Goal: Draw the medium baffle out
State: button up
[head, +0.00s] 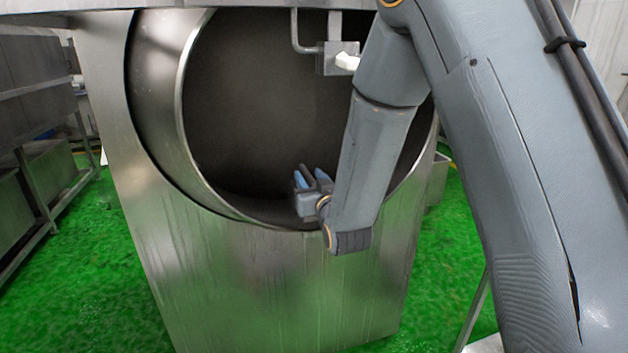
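The drum (160,90) is a large steel cylinder with its round mouth open in the front panel. Its inside is dark, and I cannot make out any medium baffle in it. My gripper (312,177) is at the lower part of the drum's mouth, with its bluish fingers pointing up and into the opening. The two fingers look apart, with nothing visible between them. My forearm hides the right part of the mouth and whatever lies behind it.
A steel pipe with a box and white fitting (347,61) hangs at the top of the mouth, close to my arm. The steel front panel (265,290) stands below. A metal rack (40,160) is on the left. Green floor (90,275) is clear on the left.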

jog(key=shift+p+x, duration=0.3)
jog(key=shift+x, duration=1)
jog(key=shift+c, duration=0.4)
grip_shut()
jog(key=p+v, duration=0.8)
jog(key=v, duration=1.2)
dwell(0.6)
jog(key=shift+s+r, duration=0.1)
jog(key=shift+s, duration=0.05)
